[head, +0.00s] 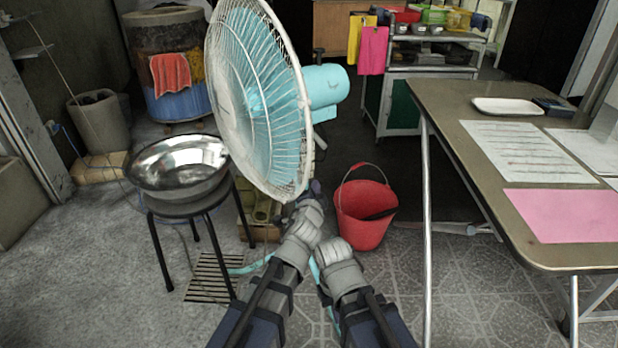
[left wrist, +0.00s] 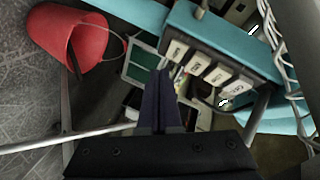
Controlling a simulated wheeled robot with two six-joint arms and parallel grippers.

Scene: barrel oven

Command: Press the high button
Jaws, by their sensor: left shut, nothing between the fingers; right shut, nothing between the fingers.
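The light-blue fan with a round wire cage (head: 262,100) stands at the centre of the head view. In the left wrist view its blue control panel (left wrist: 215,35) carries a slanting row of several white buttons (left wrist: 208,68). Their small dark labels are too blurred to tell which is the high button. My left gripper (head: 314,188) is shut and empty, just below the fan cage. My right gripper (head: 332,248) is shut, lower and to the right.
A red bucket (head: 364,215) stands on the floor right of my grippers. A metal bowl (head: 180,165) rests on a black stool at left. A table (head: 465,110) with papers fills the right side. A shelf cart (head: 400,105) stands at the back.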

